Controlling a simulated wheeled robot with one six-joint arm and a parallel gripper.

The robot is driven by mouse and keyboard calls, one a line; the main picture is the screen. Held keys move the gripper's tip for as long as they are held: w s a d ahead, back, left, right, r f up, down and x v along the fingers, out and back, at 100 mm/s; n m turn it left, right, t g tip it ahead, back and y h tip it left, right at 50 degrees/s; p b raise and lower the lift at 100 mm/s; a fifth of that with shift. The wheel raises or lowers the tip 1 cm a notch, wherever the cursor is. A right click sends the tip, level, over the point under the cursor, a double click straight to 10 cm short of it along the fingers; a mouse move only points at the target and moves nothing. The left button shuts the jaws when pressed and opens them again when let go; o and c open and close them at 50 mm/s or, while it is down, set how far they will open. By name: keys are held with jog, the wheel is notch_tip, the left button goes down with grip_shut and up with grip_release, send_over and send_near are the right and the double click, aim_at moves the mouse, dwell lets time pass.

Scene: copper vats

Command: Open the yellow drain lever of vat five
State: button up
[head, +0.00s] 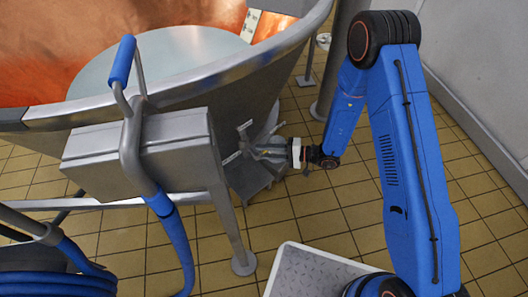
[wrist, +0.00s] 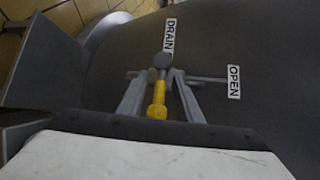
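The yellow drain lever (wrist: 158,98) shows in the wrist view, with a grey pivot at its upper end on the dark vat wall. Its yellow grip points down the picture, toward my gripper. My gripper (wrist: 160,78) is open, one finger on each side of the lever, with gaps visible on both sides. A DRAIN label (wrist: 170,36) is above the pivot and an OPEN label (wrist: 233,82) is to its right. In the head view my gripper (head: 243,140) is at the lower side of the vat (head: 225,95); the lever cannot be made out there.
A metal box (head: 140,150) with a blue-handled hose nozzle (head: 123,62) hangs on the vat's near side. A vat leg (head: 230,225) stands left of my arm. A checkered metal plate (head: 310,270) is in front. Tiled floor (head: 330,215) is clear; a grey wall is at right.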

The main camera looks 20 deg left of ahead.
jog(key=shift+a, duration=0.2)
grip_shut()
jog(key=shift+s, duration=0.1)
jog(key=shift+d, duration=0.1)
